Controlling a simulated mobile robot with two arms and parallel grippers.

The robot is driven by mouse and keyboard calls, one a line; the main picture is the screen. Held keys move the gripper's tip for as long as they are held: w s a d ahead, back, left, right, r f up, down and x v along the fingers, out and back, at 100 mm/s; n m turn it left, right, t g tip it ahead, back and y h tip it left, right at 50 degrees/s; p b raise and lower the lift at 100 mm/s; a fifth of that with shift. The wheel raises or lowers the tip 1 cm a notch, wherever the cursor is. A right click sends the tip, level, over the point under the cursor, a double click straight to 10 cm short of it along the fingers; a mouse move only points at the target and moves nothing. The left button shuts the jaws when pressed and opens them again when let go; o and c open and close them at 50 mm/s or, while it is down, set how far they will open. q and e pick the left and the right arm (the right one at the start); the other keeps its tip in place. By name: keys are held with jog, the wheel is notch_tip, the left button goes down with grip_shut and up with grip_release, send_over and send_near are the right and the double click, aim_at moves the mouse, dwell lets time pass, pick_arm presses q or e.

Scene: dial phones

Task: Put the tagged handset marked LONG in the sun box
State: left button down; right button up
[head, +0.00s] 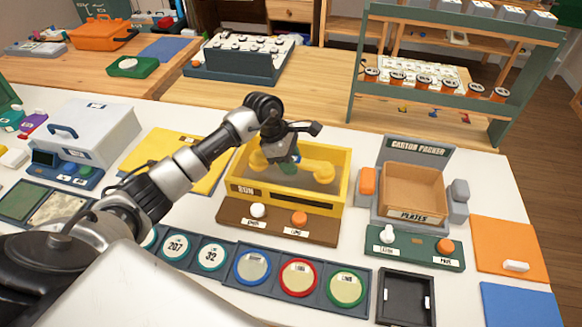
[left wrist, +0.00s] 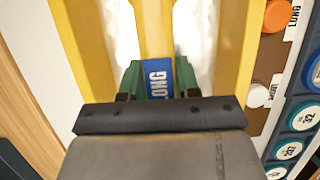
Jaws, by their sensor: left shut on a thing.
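The sun box (head: 290,197) is a yellow open box with a SUN label on its front wall. Its yellow walls also flank the left wrist view (left wrist: 80,45). A yellow handset (head: 318,168) lies across inside the box outline. My left gripper (head: 286,164) is shut on its middle, from above. In the left wrist view the handset (left wrist: 155,30) runs between the box walls, and a blue tag (left wrist: 157,78) reading LONG shows between the green fingers. Whether the handset touches the box floor, I cannot tell. My right gripper is not in view.
A brown panel with white and orange knobs (head: 299,218) fronts the box. A carton holder marked PLATES (head: 413,190) stands to its right. A yellow mat (head: 170,150) lies left. Several round dials (head: 252,267) line the front. A grey-white case (head: 95,130) stands further left.

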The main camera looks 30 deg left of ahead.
aim_at(291, 179)
pick_arm(q)
notch_tip(291, 179, down, 2)
jog(key=shift+f+p, duration=0.2)
jog(key=shift+p, duration=0.1)
jog(key=shift+f, duration=0.3)
jog(key=c, duration=0.8)
grip_release()
jog(key=shift+r, duration=0.25)
jog(key=b+v, duration=0.1)
jog(key=v, duration=0.9)
jog(key=shift+a+r+b, duration=0.15)
jog(key=shift+r+b, duration=0.05)
jog(key=shift+b, duration=0.15)
jog(key=shift+s+a+r, duration=0.1)
jog(key=shift+a+r, duration=0.1)
jog(key=shift+r, duration=0.45)
